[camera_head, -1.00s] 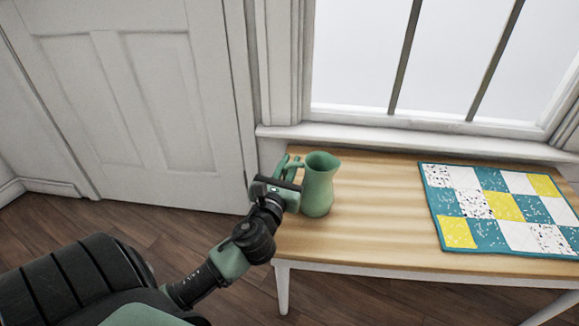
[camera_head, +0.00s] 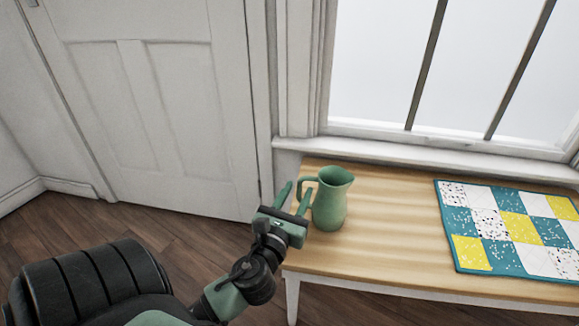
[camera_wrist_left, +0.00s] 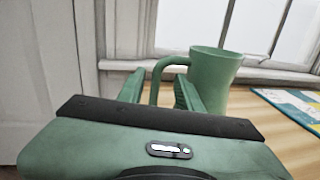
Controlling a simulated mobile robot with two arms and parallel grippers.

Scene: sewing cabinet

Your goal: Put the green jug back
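The green jug (camera_head: 331,205) stands upright on the wooden table near its left end, its handle (camera_head: 303,184) toward the left. In the left wrist view the jug (camera_wrist_left: 212,78) is just beyond the fingers. My left gripper (camera_head: 295,196) is open beside the jug, at the handle side. In the left wrist view the handle (camera_wrist_left: 155,84) appears between the two spread fingers of the left gripper (camera_wrist_left: 158,90). I cannot tell whether the fingers touch it. My right gripper is not in view.
The wooden table (camera_head: 390,235) stands under a window with a white sill (camera_head: 430,157). A teal, yellow and white patchwork mat (camera_head: 510,228) lies on its right part; the tabletop between jug and mat is clear. A white door (camera_head: 150,110) is at the left.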

